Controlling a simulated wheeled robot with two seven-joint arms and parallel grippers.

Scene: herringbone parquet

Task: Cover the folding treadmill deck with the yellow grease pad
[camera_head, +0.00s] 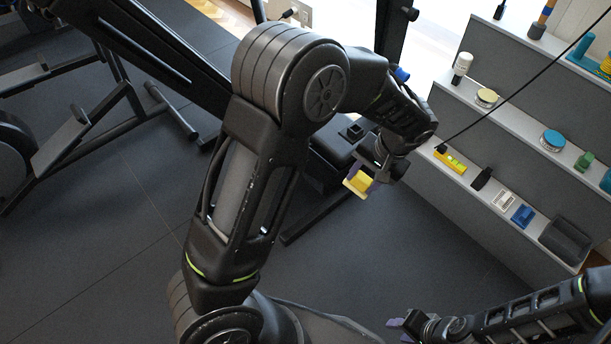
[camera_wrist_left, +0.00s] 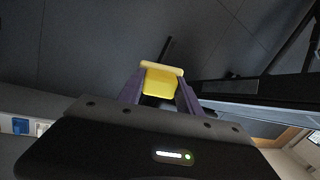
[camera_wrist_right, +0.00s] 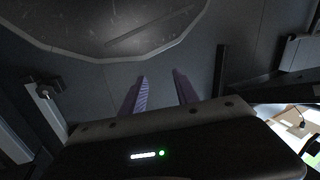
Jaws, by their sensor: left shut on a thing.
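The yellow grease pad (camera_head: 361,182) is a small yellow block with a paler lip. It shows clearly in the left wrist view (camera_wrist_left: 161,80) between the purple fingers. My left gripper (camera_head: 366,178) is shut on it, in the air in front of black gym equipment (camera_head: 333,150). This equipment carries a small dark square block (camera_head: 354,131); I cannot tell for sure which part is the treadmill deck. My left arm hides much of the area behind it. My right gripper (camera_head: 400,328) is open and empty at the lower right; its fingers stand apart in the right wrist view (camera_wrist_right: 160,82).
A grey stepped shelf (camera_head: 490,125) at right holds a yellow level (camera_head: 450,162), a black bottle (camera_head: 482,178), a blue item (camera_head: 522,215) and several other small things. Black exercise frames (camera_head: 95,120) stand at left. Dark floor mats (camera_head: 110,230) are bare at lower left.

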